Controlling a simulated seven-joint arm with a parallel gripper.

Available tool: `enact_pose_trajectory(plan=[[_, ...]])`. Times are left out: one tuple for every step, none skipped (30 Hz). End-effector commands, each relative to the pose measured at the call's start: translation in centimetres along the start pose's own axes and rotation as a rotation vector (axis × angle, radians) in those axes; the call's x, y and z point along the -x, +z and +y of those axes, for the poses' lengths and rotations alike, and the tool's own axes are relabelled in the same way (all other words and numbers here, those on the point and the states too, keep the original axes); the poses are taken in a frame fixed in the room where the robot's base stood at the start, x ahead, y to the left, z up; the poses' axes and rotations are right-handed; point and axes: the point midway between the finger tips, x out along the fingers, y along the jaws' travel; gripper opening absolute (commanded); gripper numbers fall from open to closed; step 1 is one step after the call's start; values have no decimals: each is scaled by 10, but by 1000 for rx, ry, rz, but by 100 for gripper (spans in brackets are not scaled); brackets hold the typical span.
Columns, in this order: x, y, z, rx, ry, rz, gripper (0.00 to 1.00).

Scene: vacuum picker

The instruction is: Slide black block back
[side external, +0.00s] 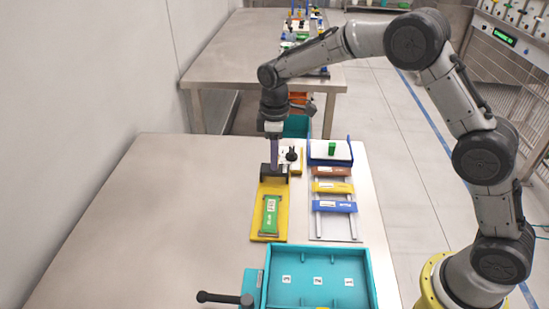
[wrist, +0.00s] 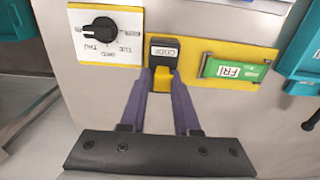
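A black block (wrist: 163,48) with a small white label sits at the end of a yellow base (wrist: 262,52), away from the green piece. In the side view the dark block (side external: 266,171) is at the far end of the yellow base (side external: 255,228). My gripper (wrist: 163,74) points down at it, with its two purple fingers spaced apart at the block's near edge. In the side view my gripper (side external: 274,165) stands upright right over the block. Whether the fingers press on the block is unclear.
A green piece labelled FRI (wrist: 232,70) lies on the same yellow base. A black dial (wrist: 100,31) on a white plate stands beside it. Coloured sliders (side external: 333,187) on rails lie to the right. A teal tray (side external: 318,249) is in front. The table's left is clear.

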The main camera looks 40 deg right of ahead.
Motion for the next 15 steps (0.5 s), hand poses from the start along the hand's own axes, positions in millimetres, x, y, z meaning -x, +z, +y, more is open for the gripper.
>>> enact_pose_trajectory(plan=[[2, -1, 4, -3, 10, 8, 35], [2, -1, 4, -3, 9, 8, 40], [2, -1, 4, -3, 9, 7, 47], [2, -1, 3, -2, 8, 7, 52], [2, -1, 3, -2, 7, 6, 52], [2, -1, 3, -2, 6, 6, 52], [1, 0, 2, -2, 6, 5, 52], [1, 0, 2, -2, 5, 5, 52], [1, 0, 2, -2, 4, 4, 52], [1, 0, 2, -2, 4, 4, 52], [1, 0, 2, -2, 3, 4, 52], [1, 0, 1, -2, 3, 3, 52], [1, 0, 1, -2, 3, 3, 52], [2, 0, 1, -2, 3, 3, 52], [4, 0, 1, -2, 3, 4, 52]])
